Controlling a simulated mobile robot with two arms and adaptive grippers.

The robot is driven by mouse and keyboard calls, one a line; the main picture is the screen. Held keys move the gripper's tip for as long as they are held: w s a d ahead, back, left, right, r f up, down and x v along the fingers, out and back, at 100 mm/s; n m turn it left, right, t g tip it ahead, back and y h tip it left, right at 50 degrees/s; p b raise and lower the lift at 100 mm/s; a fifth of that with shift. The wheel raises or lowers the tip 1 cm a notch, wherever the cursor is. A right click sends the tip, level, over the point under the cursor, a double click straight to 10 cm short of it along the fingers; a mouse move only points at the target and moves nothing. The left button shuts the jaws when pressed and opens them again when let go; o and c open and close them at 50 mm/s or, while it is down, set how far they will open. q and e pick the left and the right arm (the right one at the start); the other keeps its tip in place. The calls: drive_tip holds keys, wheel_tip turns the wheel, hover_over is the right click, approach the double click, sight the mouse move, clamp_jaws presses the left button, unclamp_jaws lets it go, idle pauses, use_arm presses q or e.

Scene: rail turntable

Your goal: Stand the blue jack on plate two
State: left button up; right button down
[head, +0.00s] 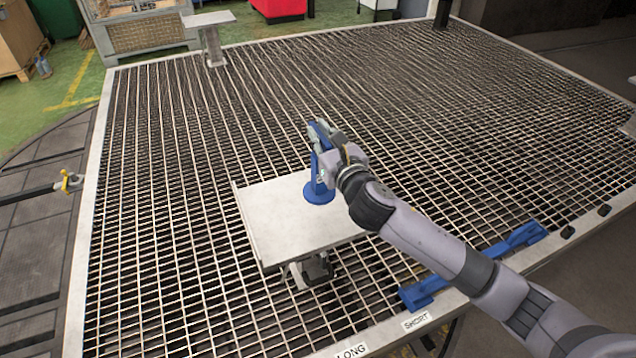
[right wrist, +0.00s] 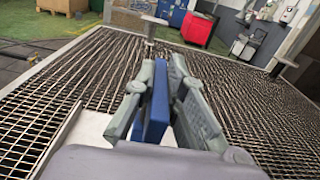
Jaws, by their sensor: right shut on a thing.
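The blue jack (head: 319,192) is upright, with a round base and a narrow post. My right gripper (head: 324,140) is shut on the jack's upper part. In the right wrist view the jack (right wrist: 157,105) is a blue slab between both fingers, and the plate (right wrist: 85,130) shows at lower left. No number is readable on the plate. My left gripper is not in view.
The plate sits above an open steel grating (head: 170,210). A dark grey fitting (head: 312,268) is under its front edge. A blue bar (head: 475,265) lies at the front right, near the label SHORT (head: 417,321). Another small plate on a post (head: 208,20) stands at the back left.

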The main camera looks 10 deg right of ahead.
drive_tip(key=b, duration=0.2)
hover_over(320, 192)
drive_tip(key=w, duration=0.2)
drive_tip(key=f, duration=0.7)
drive_tip(key=shift+s+d+f, duration=0.1)
drive_tip(key=shift+s+f, duration=0.15)
drive_tip(key=shift+f, duration=0.15)
drive_tip(key=shift+f+b, duration=0.45)
drive_tip(key=shift+f, duration=1.85)
drive_tip(key=c, duration=1.7)
unclamp_jaws()
drive_tip(key=shift+s+f, duration=0.1)
drive_tip(key=shift+o, duration=0.2)
drive_tip(key=shift+s, duration=0.3)
drive_tip(key=s+d, duration=0.2)
drive_tip(key=s, duration=0.9)
drive_tip(key=shift+d+b, duration=0.15)
drive_tip(key=shift+b, duration=0.2)
drive_tip(key=shift+s, duration=0.1)
